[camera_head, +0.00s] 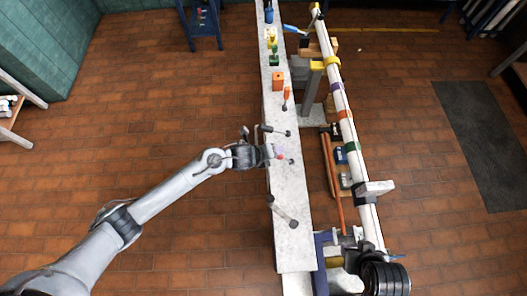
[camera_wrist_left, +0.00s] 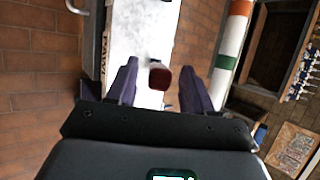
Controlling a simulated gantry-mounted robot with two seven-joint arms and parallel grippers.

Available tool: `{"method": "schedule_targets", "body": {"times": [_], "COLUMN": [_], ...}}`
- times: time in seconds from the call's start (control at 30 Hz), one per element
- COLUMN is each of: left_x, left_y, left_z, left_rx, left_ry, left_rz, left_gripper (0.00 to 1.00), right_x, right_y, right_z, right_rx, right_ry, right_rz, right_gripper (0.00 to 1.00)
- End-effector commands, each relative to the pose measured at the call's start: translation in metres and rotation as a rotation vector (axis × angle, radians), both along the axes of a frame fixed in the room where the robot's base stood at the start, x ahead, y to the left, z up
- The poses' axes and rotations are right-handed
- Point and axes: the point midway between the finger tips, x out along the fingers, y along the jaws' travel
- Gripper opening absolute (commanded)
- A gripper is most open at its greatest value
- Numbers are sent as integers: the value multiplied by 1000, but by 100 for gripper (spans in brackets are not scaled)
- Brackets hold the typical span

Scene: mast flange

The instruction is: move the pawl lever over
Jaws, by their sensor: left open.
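My left gripper (camera_head: 270,152) reaches in from the left over the long pale bench (camera_head: 291,190). In the left wrist view its two dark fingers (camera_wrist_left: 159,88) are open and apart. A dark red knob (camera_wrist_left: 159,77), which appears to be the end of the pawl lever, lies between the fingers with a gap on both sides. The lettering PAWL (camera_wrist_left: 105,45) is on the bench beside it. In the head view a small reddish knob (camera_head: 280,154) shows just at the fingertips. The lever's shaft is mostly hidden. My right gripper is not in view.
An orange block (camera_head: 278,81) stands farther along. A long white mast (camera_head: 345,120) with coloured bands runs to the right. The floor left of the bench is clear.

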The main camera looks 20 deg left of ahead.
Motion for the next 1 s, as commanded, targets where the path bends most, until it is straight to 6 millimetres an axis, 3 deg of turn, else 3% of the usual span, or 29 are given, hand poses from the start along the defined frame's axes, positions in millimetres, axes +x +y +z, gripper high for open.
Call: {"method": "schedule_targets", "body": {"times": [0.4, 0.9, 1.0], "left_x": [-36, -44, -44], "left_y": [26, 32, 32], "left_z": [52, 63, 63], "left_rx": [0, -1, -3], "left_ry": [-1, 0, 2], "left_rz": [1, 1, 4], "left_gripper": [51, 51, 37], "right_x": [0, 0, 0], "right_y": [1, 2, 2], "right_z": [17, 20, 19], "right_rx": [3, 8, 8], "right_ry": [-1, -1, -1], "right_rz": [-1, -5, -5], "right_gripper": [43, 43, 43]}}
